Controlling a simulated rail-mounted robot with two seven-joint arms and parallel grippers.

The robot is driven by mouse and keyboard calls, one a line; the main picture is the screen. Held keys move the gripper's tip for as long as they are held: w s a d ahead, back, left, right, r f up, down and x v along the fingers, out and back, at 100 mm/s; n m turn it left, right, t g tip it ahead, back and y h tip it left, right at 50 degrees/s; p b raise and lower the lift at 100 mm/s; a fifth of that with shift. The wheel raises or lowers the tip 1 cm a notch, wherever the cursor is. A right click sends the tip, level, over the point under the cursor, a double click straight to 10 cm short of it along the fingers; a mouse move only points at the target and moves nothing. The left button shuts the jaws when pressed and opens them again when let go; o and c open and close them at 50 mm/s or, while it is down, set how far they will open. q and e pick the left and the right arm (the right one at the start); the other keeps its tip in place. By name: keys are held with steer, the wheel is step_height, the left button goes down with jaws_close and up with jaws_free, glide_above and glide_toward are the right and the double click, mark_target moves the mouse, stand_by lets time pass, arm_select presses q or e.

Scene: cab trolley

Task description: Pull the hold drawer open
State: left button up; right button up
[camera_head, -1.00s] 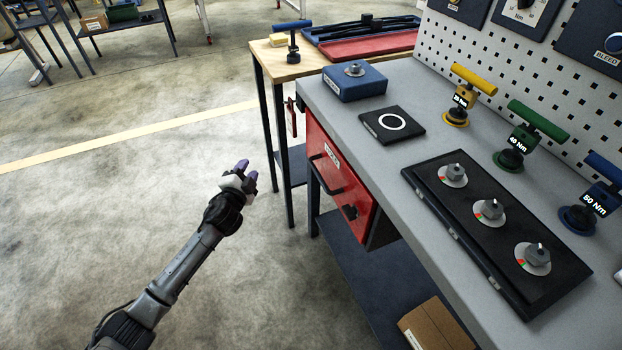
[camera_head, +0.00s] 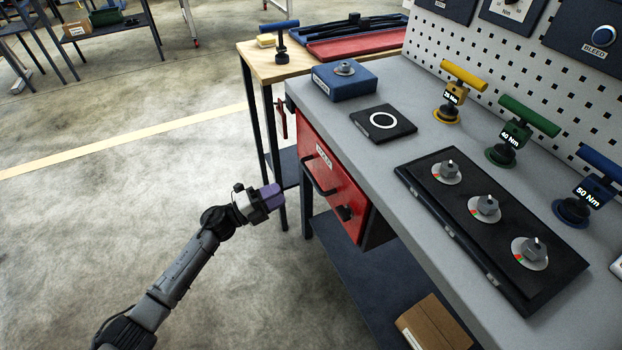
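The red hold drawer (camera_head: 347,192) sits under the left end of the grey workbench, and its front looks shut. My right gripper is out of view.
The workbench top (camera_head: 400,85) carries a blue block (camera_head: 344,82), a black plate with a white ring (camera_head: 384,123) and a black board with three studs (camera_head: 440,205). A wooden side table (camera_head: 262,66) stands behind. A cardboard box (camera_head: 437,322) sits below. The floor at left is clear.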

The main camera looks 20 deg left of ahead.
mark_target(311, 176)
arm_select(q)
steer(key=shift+b+x, duration=1.7)
steer(key=shift+x, duration=3.9)
steer(key=shift+a, duration=0.1)
steer(key=shift+c, duration=0.3)
steer(key=c, duration=0.3)
jaws_close()
